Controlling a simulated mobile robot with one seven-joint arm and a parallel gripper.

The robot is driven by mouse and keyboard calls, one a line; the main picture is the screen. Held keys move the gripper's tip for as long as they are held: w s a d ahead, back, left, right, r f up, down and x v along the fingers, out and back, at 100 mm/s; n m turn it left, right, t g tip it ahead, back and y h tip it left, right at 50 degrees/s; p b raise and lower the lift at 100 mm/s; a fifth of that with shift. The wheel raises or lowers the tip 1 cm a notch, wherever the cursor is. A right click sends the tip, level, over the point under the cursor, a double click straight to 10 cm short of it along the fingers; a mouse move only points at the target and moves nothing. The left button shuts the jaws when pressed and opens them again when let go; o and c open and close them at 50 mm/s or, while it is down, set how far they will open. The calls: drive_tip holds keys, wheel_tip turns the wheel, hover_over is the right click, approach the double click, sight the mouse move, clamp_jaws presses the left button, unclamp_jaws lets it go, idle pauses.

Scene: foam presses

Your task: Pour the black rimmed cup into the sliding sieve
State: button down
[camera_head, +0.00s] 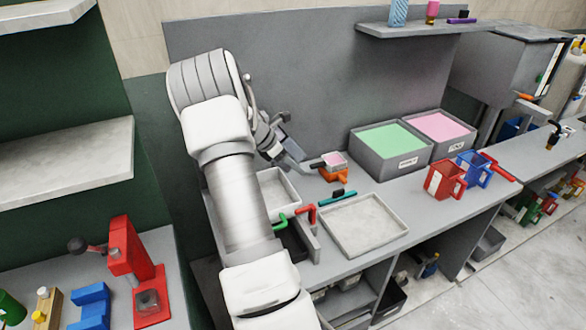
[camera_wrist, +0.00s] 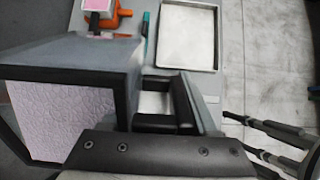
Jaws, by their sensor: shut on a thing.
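The black rimmed cup (camera_wrist: 123,65) is large at the left of the wrist view. It is a grey box with a black rim around its opening, and pale pink material (camera_wrist: 60,118) shows inside. My gripper (camera_wrist: 168,104) is shut on the cup at its side; the exact grip is partly hidden by the dark fingers. In the head view my gripper (camera_head: 277,140) is above the back of the bench, and the cup is small and hard to make out there. I cannot tell for sure which thing is the sliding sieve.
An orange stand (camera_head: 334,175) bears a small pink-filled container (camera_head: 333,160). An empty shallow tray (camera_head: 362,224) lies in front. A white bin (camera_head: 280,186), red handle (camera_head: 305,212) and green handle (camera_head: 279,223) are beside my arm. Green-filled (camera_head: 379,163) and pink-filled bins stand right.

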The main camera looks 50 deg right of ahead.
drive_tip(key=shift+s+d+f+g+h+b, duration=0.15)
drive_tip(key=shift+g+h+b, duration=0.35)
drive_tip(key=shift+b, duration=1.15)
drive_tip(key=shift+d+r+g+h+b, duration=0.15)
drive_tip(key=shift+h+b, duration=0.55)
drive_tip(key=shift+b, duration=0.9)
drive_tip(key=g+h+b, duration=0.1)
drive_tip(key=h+b, duration=0.1)
drive_tip(key=b, duration=0.4)
drive_tip(key=shift+f, duration=0.15)
drive_tip(key=h+b, duration=0.1)
drive_tip(key=g+h+b, duration=0.2)
drive_tip(key=b, duration=0.1)
drive_tip(key=shift+w+a+f+h, duration=0.2)
drive_tip(key=shift+a+f+h, duration=0.2)
drive_tip(key=shift+w+a+r+g+h+b, duration=0.25)
drive_tip(key=shift+a+r+g+h, duration=0.2)
drive_tip(key=shift+h, duration=0.4)
drive_tip(key=shift+w+a+r+g+h+b, duration=0.25)
drive_tip(key=shift+r+g+h, duration=0.3)
drive_tip(key=shift+h, duration=0.35)
drive_tip(key=shift+w+a+r+g+h+b, duration=0.2)
drive_tip(key=shift+a+r+g+h, duration=0.3)
drive_tip(key=shift+h, duration=0.35)
drive_tip(key=shift+s+d+p, duration=0.1)
drive_tip(key=shift+p, duration=0.2)
